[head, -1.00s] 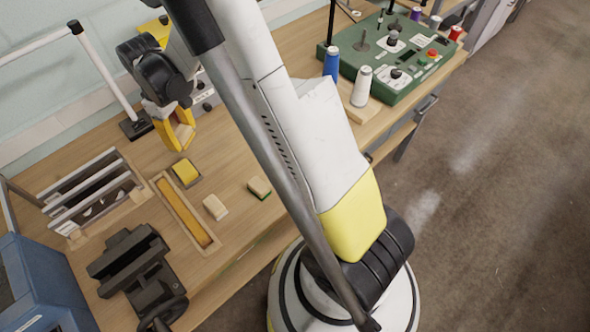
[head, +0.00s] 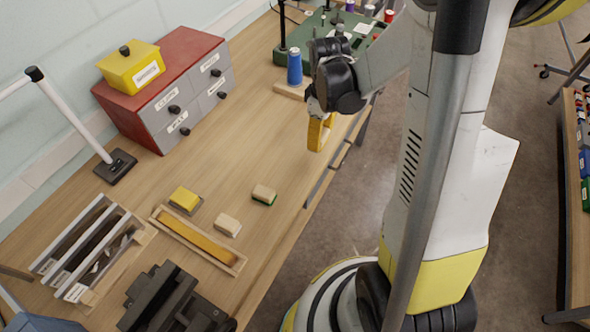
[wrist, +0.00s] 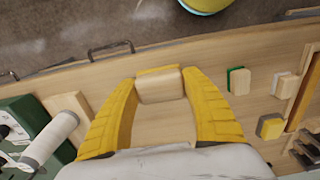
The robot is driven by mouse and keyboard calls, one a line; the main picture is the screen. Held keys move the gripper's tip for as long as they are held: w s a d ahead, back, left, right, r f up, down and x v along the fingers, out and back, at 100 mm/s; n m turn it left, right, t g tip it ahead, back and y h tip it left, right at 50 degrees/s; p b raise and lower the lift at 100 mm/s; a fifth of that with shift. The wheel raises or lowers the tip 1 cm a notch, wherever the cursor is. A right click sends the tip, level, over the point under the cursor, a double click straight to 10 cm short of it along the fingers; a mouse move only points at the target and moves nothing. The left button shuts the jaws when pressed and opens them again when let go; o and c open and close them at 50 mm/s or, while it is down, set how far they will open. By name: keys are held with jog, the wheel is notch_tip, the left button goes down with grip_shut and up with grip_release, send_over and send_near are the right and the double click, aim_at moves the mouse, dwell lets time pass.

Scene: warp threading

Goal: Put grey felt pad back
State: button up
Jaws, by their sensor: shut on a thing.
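My gripper (wrist: 161,100) is shut on a pale wooden block (wrist: 160,86), which shows a yellow strip along its far edge in the wrist view. In the head view my gripper (head: 320,133) holds it above the table's right part, near the front edge. A yellow block with a grey layer beneath (head: 186,199) sits on the table; it also shows in the wrist view (wrist: 270,125). Beside it are a pale block with a whitish layer (head: 228,225) and a pale block with a green layer (head: 264,194). The held block's underside is hidden.
A long wooden tray (head: 235,265) with an amber strip lies by the blocks. A slotted rack (head: 88,250), black device (head: 160,300), red-grey drawer chest (head: 165,85) and yellow box (head: 130,67) stand around.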

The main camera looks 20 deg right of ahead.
jog(key=b, duration=0.3)
send_over(282, 172)
notch_tip(282, 172, down, 7)
jog(key=shift+r, duration=0.1)
jog(key=shift+f+b, duration=0.55)
jog(key=shift+f, duration=1.4)
jog(key=shift+f, duration=0.15)
jog(key=o, duration=1.2)
